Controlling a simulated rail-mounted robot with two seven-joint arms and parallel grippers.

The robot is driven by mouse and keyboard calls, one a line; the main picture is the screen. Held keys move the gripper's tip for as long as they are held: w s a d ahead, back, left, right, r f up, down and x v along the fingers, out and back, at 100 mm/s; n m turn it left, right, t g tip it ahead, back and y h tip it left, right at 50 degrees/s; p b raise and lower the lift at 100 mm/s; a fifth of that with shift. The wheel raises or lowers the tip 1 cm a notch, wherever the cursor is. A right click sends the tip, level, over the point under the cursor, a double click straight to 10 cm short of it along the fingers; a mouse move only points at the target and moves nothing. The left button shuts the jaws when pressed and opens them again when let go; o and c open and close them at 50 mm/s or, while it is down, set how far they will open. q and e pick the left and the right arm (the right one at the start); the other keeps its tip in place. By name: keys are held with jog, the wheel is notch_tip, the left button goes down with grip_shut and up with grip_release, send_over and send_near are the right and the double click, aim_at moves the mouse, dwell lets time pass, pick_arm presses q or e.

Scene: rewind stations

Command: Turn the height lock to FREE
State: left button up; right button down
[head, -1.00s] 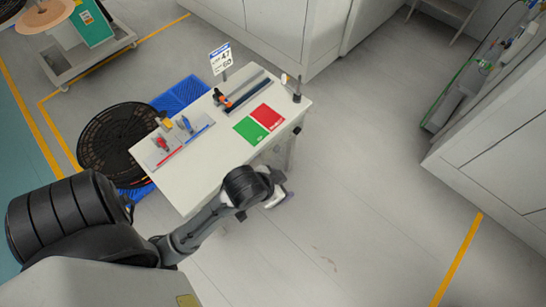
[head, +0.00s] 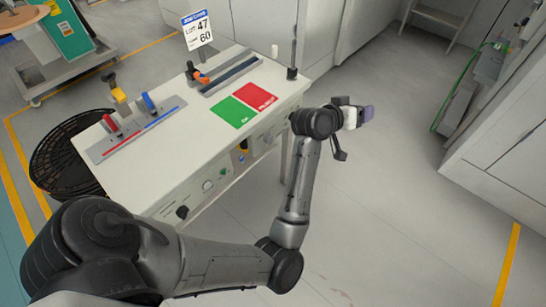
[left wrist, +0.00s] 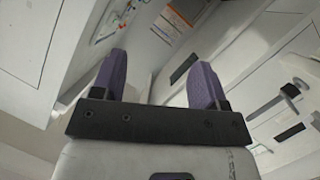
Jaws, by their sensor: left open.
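The white bench's front panel (head: 212,193) carries a black knob (head: 182,211), a yellow-and-black control (head: 243,145) and other small controls. I cannot tell which is the height lock, and no FREE marking is readable. My left gripper (head: 366,115) is off the bench's right front corner, apart from the panel. In the left wrist view its two purple fingers (left wrist: 158,82) stand apart with nothing between them. A dark knob-like part (left wrist: 291,90) shows at the right of that view. My right gripper is not in view.
The bench top (head: 185,150) holds red and blue clamps at left, a dark rail (head: 230,75) and green and red pads (head: 255,97). A lot sign (head: 197,30) stands at the back. Open floor (head: 400,200) lies to the right.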

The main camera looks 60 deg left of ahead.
pick_arm(q)
jog(key=w+a+f+n+t+y+b, duration=0.25)
jog(key=w+f+b, duration=0.3)
jog(key=f, duration=0.35)
jog(key=n+g+y+b, duration=0.2)
jog(key=n+g+y, duration=1.15)
jog(key=g, duration=0.95)
send_near(272, 141)
jog(key=shift+m, duration=0.5)
jog(key=b+x, duration=0.4)
jog(key=x, duration=0.4)
jog(key=shift+w+a, duration=0.1)
jog(key=shift+x, duration=0.8)
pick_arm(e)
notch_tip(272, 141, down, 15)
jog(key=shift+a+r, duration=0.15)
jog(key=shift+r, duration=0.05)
